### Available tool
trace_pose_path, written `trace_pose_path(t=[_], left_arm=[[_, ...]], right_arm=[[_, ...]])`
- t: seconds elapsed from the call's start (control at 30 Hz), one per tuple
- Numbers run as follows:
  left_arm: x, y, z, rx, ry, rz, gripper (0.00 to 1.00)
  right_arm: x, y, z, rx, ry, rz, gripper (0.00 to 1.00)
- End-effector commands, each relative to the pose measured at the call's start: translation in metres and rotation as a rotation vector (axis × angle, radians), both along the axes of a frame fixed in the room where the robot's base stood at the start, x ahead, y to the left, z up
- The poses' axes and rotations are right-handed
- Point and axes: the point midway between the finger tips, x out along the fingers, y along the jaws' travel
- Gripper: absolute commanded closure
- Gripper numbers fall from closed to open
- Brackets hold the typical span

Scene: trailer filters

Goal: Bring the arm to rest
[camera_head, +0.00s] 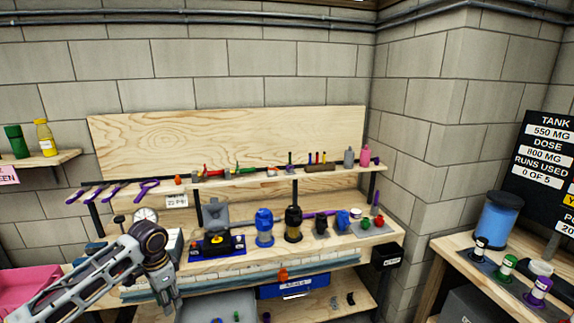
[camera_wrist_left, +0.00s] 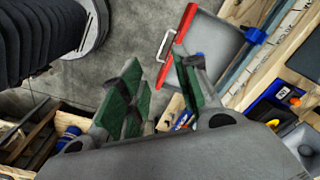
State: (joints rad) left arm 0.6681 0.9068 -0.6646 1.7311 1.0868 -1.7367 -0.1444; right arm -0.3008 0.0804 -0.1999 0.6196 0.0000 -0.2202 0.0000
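My left arm (camera_head: 95,278) comes in from the lower left in the head view. Its left gripper (camera_head: 166,288) points down in front of the workbench's left part, beside the grey tray (camera_head: 222,305). In the left wrist view the two green-padded fingers (camera_wrist_left: 162,98) stand apart with a clear gap between them, and nothing is held. My right arm and right gripper show in neither view.
The workbench (camera_head: 340,248) carries a blue filter housing (camera_head: 264,228), a black one (camera_head: 293,224) and a gauge (camera_head: 145,216). A pink bin (camera_head: 28,288) stands at the left. A side table (camera_head: 455,262) with a blue tank (camera_head: 499,220) is at right. Grey floor (camera_wrist_left: 125,60) shows below the gripper.

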Motion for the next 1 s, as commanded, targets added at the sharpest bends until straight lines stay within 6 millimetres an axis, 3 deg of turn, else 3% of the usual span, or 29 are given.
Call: trace_pose_path(t=[0.27,0.53,0.67,0.8,1.0], left_arm=[[0.011,-0.001,-0.025,-0.022,-0.024,0.039,0.68],[0.027,-0.001,-0.070,-0.051,-0.064,0.110,0.68],[0.034,0.000,-0.109,-0.070,-0.090,0.165,0.68],[0.037,0.004,-0.163,-0.083,-0.124,0.236,0.68],[0.026,0.012,-0.244,-0.085,-0.162,0.328,0.68]], right_arm=[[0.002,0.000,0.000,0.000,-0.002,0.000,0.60],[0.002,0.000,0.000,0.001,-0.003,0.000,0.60],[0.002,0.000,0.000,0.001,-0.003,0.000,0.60],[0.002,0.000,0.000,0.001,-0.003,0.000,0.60],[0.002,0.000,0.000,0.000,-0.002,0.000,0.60]])
